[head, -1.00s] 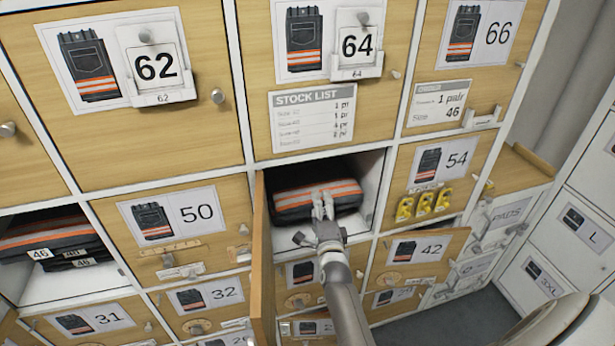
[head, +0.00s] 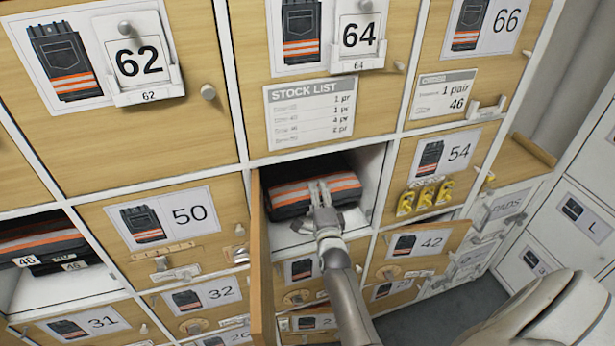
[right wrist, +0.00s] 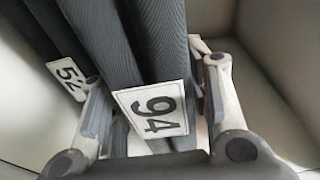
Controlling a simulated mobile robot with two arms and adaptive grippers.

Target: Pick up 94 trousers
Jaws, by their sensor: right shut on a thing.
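Dark folded trousers with orange and silver stripes (head: 290,195) lie in the open compartment below the stock list. My right gripper (head: 319,190) reaches into it at the front of the trousers. In the right wrist view, dark trousers with a white 94 tag (right wrist: 150,45) sit between the fingers of my right gripper (right wrist: 152,90), which is shut on them. Other dark trousers with a 52 tag (right wrist: 68,76) are close beside on the left. The head view does not show which folded layer is which. My left gripper is not in view.
An open wooden door (head: 261,265) stands out along the compartment's left side. Closed doors numbered 50 (head: 100,225), 54 (head: 470,150) and 64 (head: 400,90) surround it. Door 42 (head: 440,262) stands ajar at lower right. Another open compartment at left holds tagged trousers (head: 45,235).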

